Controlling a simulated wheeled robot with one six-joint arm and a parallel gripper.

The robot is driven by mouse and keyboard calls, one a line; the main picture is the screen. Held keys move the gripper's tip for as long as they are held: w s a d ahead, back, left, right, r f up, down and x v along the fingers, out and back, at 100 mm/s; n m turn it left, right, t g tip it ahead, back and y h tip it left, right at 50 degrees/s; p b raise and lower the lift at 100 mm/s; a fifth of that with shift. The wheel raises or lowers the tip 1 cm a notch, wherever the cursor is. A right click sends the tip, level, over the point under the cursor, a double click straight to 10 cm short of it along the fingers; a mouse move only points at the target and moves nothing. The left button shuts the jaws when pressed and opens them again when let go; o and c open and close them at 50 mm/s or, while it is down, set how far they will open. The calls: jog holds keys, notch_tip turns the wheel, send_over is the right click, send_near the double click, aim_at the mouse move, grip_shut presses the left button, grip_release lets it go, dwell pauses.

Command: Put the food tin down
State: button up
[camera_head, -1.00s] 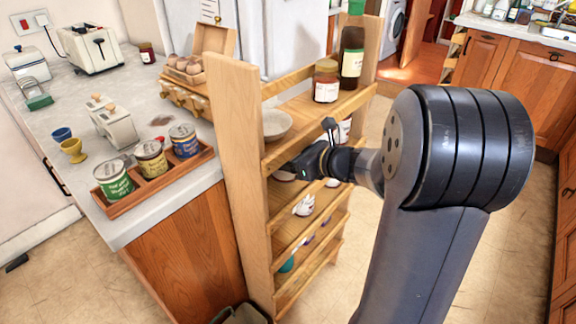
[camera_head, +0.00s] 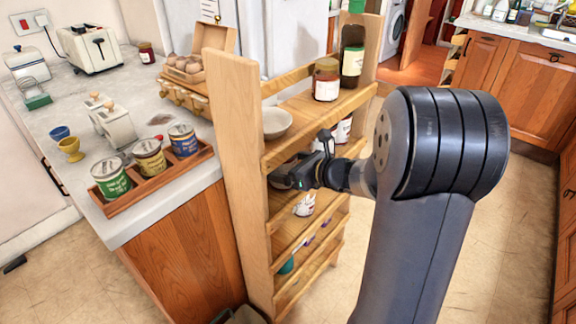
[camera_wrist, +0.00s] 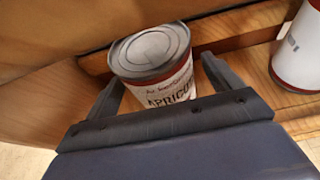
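A food tin (camera_wrist: 160,78) with a grey ridged lid and a white label reading "APRICO…" shows in the wrist view. It is near the wooden back and side of a shelf rack. My gripper (camera_wrist: 162,72) is around it, one finger on each side. The left finger lies close against the tin; a narrow gap shows at the right finger, so the fingers look open. The tin's base is hidden. In the head view, my gripper (camera_head: 291,174) reaches into the rack's second shelf and mostly hides the tin.
Another white-labelled tin (camera_wrist: 301,50) stands to the right. The upper shelf holds a bowl (camera_head: 277,122), a jar (camera_head: 327,80) and a bottle (camera_head: 352,55). The rack's tall side board (camera_head: 236,165) is close by. A mug (camera_head: 304,205) sits a shelf below.

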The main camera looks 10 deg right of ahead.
jog(key=shift+r+p, duration=0.25)
jog(key=shift+p, duration=0.05)
jog(key=p+v, duration=0.1)
jog(key=v, duration=1.1)
jog(key=shift+f, duration=0.1)
